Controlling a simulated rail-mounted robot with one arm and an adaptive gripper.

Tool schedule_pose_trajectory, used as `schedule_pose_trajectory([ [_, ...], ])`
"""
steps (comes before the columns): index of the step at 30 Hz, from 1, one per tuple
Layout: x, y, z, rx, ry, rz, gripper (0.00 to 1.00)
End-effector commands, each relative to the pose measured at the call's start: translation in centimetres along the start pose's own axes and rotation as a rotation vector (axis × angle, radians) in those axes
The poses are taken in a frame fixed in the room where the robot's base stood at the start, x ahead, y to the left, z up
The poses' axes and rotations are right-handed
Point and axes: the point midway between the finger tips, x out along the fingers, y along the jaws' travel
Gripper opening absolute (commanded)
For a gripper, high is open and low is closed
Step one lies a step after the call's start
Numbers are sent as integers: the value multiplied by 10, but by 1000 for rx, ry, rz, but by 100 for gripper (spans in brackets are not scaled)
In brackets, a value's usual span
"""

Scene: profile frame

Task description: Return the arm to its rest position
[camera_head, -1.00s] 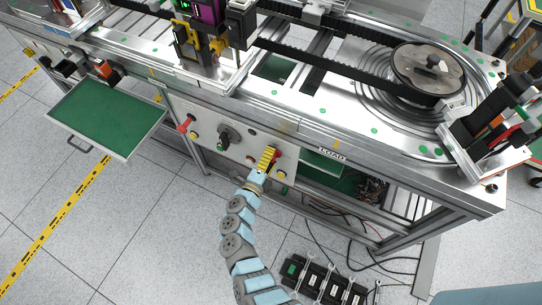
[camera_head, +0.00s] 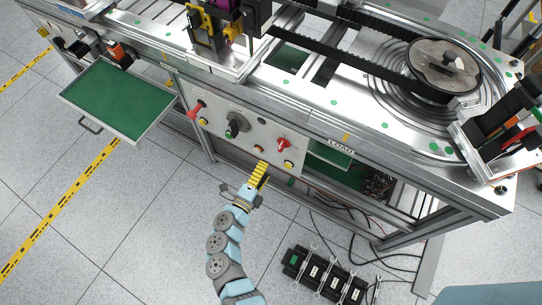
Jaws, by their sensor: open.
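My arm (camera_head: 222,243), light blue and grey with several joints, rises from the bottom edge of the picture. My gripper (camera_head: 258,177) has yellow ribbed fingers and stands below the control panel (camera_head: 239,137), near its lower edge. It is open, and I see nothing held in it. The red switch (camera_head: 283,143) on the panel shows clear of the gripper, up and to the right of it.
An open drawer with a green mat (camera_head: 118,98) juts out at the left. The steel conveyor frame (camera_head: 340,125) spans the back. A black rack (camera_head: 322,275) and loose cables lie on the floor at lower right. The floor left of my arm is clear.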

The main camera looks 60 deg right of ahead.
Motion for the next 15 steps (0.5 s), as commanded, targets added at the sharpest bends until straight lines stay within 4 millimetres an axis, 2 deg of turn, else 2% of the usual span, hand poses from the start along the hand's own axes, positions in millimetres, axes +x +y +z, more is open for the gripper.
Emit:
schedule_pose_trajectory([
  [6, -15, 0, 0, 1, 1, 0, 78],
  [15, -16, 0, 0, 0, 1, 0, 78],
])
